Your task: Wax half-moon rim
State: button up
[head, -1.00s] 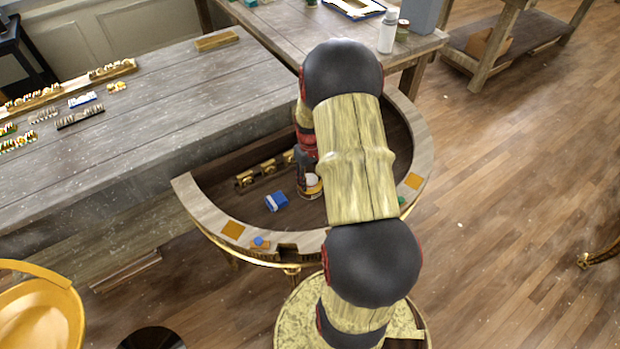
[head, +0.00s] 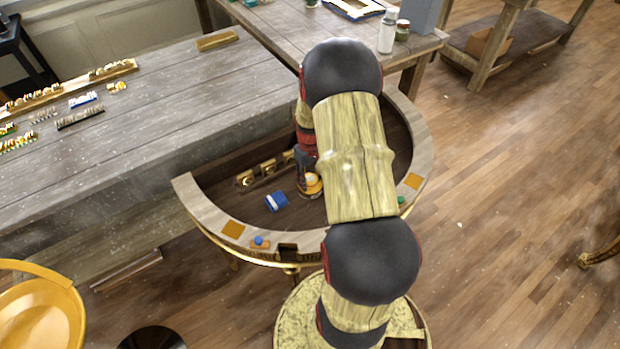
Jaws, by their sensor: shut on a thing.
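The half-moon console (head: 207,208) has a pale wooden rim curving around a dark recessed floor, with gilt trim along its outer edge. Orange squares lie on the rim at the left (head: 232,229) and right (head: 413,181). My arm crosses over the console and hides the middle of the rim and part of the floor. The dark end of my wrist, with an orange band, shows left of my forearm, over the recess. My gripper's fingers and whatever they hold are hidden from this view.
A blue-and-white block (head: 277,201) and brass fittings (head: 245,180) lie in the recess. A grey workbench (head: 170,110) with several gilt ornaments adjoins at left. A back table (head: 285,30) carries a white bottle (head: 387,32). A yellow bowl (head: 40,310) is front left. Floor at right is mostly clear.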

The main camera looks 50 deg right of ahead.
jog(key=shift+f, duration=0.1)
jog(key=shift+r+p, duration=2.6)
jog(key=shift+r, duration=0.95)
